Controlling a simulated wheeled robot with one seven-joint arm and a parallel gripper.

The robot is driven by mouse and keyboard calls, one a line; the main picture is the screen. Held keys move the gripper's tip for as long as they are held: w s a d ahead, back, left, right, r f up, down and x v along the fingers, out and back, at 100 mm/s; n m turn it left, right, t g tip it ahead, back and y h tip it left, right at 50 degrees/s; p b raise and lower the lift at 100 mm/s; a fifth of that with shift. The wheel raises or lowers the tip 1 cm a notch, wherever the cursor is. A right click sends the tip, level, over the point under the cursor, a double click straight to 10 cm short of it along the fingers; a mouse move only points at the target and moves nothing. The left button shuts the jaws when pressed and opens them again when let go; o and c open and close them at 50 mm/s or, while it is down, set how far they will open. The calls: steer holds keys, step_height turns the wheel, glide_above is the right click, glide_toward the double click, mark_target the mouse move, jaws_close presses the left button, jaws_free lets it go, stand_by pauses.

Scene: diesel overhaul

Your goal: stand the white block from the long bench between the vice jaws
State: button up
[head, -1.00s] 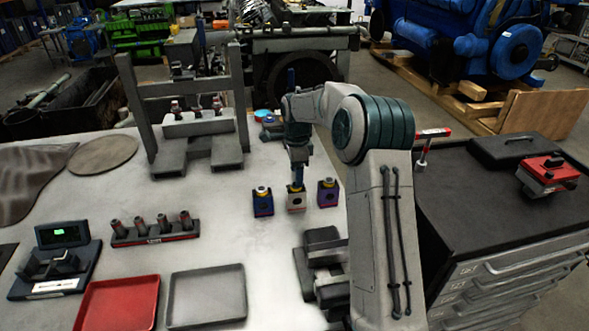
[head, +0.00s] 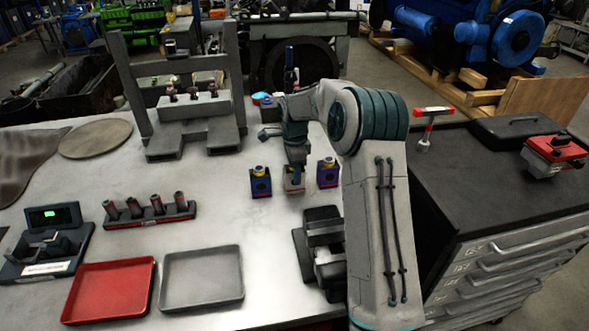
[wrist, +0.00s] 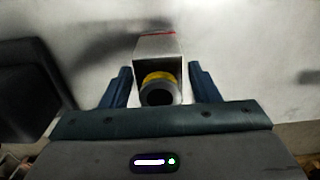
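The white block (head: 294,186) stands on the long bench (head: 215,215), between two blue blocks (head: 261,184) (head: 327,175). My gripper (head: 295,171) is right above and around its upper part, which hides its top in the head view. In the wrist view the white block (wrist: 158,47) has a yellow collar and a dark round end towards me. It lies between my two blue fingers, with a narrow gap on each side; the gripper is open. The dark vice (head: 322,240) sits at the bench's right front, partly hidden by my arm; its jaw gap is hard to see.
A red tray (head: 112,290) and a grey tray (head: 202,278) lie at the bench front. A rack of several cylinders (head: 150,211) and a device with a green display (head: 53,217) stand left. A grey frame (head: 180,85) stands behind. A dark tool cabinet (head: 480,180) is on the right.

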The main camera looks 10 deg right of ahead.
steer(key=c, duration=0.7)
steer(key=shift+r+p, duration=1.5)
steer(key=shift+r, duration=1.05)
